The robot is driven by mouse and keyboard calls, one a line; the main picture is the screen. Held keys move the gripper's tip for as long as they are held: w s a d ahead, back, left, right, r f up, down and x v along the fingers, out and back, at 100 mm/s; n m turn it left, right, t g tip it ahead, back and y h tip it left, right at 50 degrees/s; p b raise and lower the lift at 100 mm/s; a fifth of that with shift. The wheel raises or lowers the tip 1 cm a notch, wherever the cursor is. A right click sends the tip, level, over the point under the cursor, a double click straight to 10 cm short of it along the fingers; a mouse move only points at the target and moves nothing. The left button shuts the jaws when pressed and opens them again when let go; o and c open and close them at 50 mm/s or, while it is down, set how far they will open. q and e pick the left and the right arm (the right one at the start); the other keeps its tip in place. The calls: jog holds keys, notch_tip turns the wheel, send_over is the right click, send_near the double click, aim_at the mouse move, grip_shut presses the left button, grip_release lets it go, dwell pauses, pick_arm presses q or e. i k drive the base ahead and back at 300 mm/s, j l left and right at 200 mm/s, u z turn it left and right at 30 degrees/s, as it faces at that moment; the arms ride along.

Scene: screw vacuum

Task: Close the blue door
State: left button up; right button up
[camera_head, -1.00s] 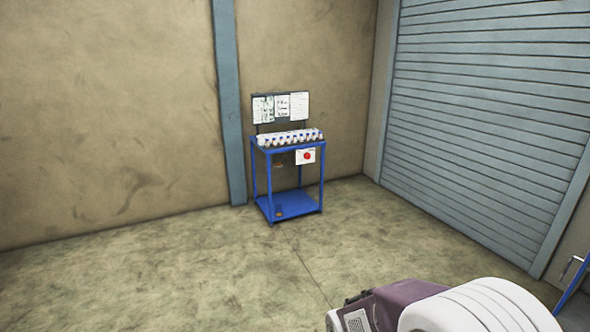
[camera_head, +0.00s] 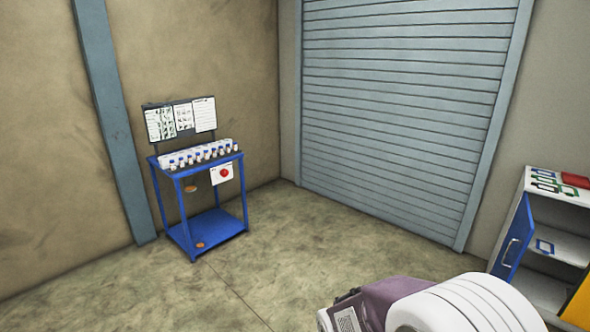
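The blue door (camera_head: 512,245) is on the white cabinet (camera_head: 524,206) at the right edge of the head view. It stands open and has a pale bar handle on its face. The cabinet's inside shelves show to the right of the door. A purple and white arm part of mine fills the bottom right, in front of the cabinet and apart from the door. Neither of my grippers can be made out in this view.
A blue cart (camera_head: 208,232) with a row of bottles stands by the left wall. A grey roller shutter (camera_head: 400,100) closes the back. A red box (camera_head: 576,180) lies on the cabinet top. The floor (camera_head: 300,250) between cart and cabinet is clear.

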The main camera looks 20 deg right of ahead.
aim_at(521, 230)
jog(key=i+l+z, duration=0.15)
jog(key=z, duration=0.25)
jog(key=i+z, duration=0.5)
jog(key=z, duration=0.25)
jog(key=i+z, duration=0.2)
jog(key=z, duration=0.2)
jog(key=i+z, duration=0.35)
jog(key=z, duration=0.15)
jog(key=i+j+z, duration=0.1)
jog(key=i+z, duration=0.2)
jog(key=z, duration=0.15)
jog(key=i+j+u, duration=0.1)
jog(key=i+j, duration=0.15)
jog(key=i, duration=0.3)
jog(key=i+j+u, duration=0.15)
jog(key=i, duration=0.4)
jog(key=i+j+u, duration=0.1)
jog(key=i, duration=0.5)
jog(key=j, duration=0.1)
